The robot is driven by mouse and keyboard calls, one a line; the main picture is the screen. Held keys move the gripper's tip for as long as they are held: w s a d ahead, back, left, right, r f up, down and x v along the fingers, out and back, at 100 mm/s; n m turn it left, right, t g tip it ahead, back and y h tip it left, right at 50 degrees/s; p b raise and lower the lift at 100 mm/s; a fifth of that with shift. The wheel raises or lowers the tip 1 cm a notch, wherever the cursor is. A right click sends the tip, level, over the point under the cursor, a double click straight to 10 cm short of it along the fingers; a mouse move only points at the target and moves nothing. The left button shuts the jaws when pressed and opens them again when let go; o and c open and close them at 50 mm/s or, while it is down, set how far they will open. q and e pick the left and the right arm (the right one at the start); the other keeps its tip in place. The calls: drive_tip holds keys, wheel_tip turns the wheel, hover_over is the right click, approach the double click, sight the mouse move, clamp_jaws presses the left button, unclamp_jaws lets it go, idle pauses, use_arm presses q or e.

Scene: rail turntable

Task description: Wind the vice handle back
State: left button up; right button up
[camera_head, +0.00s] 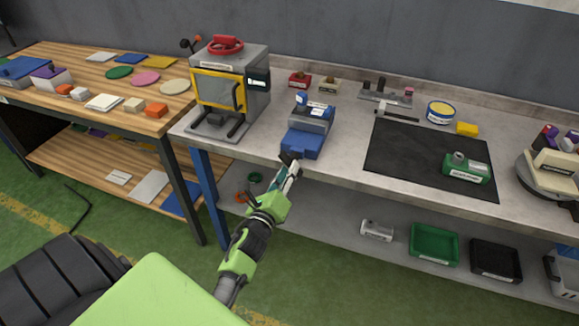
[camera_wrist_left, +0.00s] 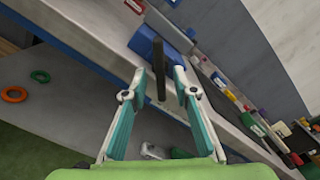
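The blue vice (camera_head: 306,138) stands at the front edge of the grey workbench, right of the yellow-framed machine. Its handle, a dark bar, shows in the left wrist view (camera_wrist_left: 158,68) in front of the blue vice body (camera_wrist_left: 150,40). My left gripper (camera_head: 291,170) is at the bench's front edge, just before the vice. In the left wrist view its two fingers (camera_wrist_left: 160,86) are apart, one on each side of the bar in the picture, with gaps beside it. Whether the bar lies fully between the fingertips in depth is unclear. My right gripper is not in view.
The yellow-framed machine (camera_head: 219,92) stands left of the vice. A black mat (camera_head: 415,155) with a green block (camera_head: 466,168) lies to the right. Green (camera_head: 434,244) and black (camera_head: 495,260) trays sit on the lower shelf. Green floor is free in front.

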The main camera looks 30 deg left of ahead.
use_arm(q)
drive_tip(key=shift+x, duration=0.8)
clamp_jaws()
